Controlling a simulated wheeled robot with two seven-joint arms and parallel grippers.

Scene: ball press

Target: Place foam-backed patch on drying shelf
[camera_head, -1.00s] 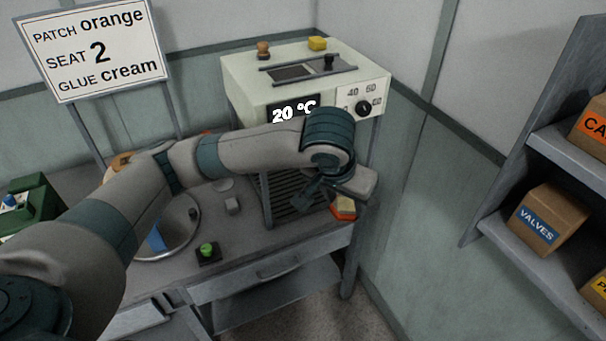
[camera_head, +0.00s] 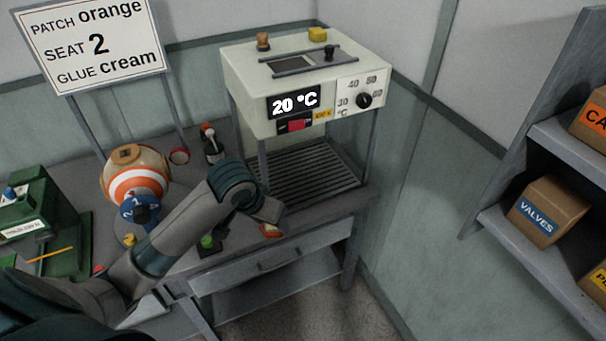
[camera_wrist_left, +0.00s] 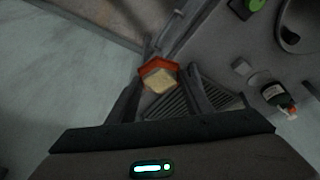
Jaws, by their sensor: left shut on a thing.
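My left gripper (camera_head: 266,212) is shut on the patch (camera_head: 271,230), in front of the drying shelf and near the bench's front edge. In the left wrist view the patch (camera_wrist_left: 158,76) sits between the fingertips, an orange-red hexagon with a pale cream foam block on the side facing the camera. The drying shelf is the slatted rack (camera_head: 318,170) under the cream heater box; its slats look bare. It also shows behind the patch in the left wrist view (camera_wrist_left: 175,104). My right gripper is not in view.
The heater box (camera_head: 302,80) reads 20 °C and stands on posts around the rack. An orange-and-white ball (camera_head: 137,180) stands at left behind my arm. A dark glue bottle (camera_head: 212,146) and a green button (camera_head: 207,243) are nearby. A sign reads patch orange, seat 2, glue cream.

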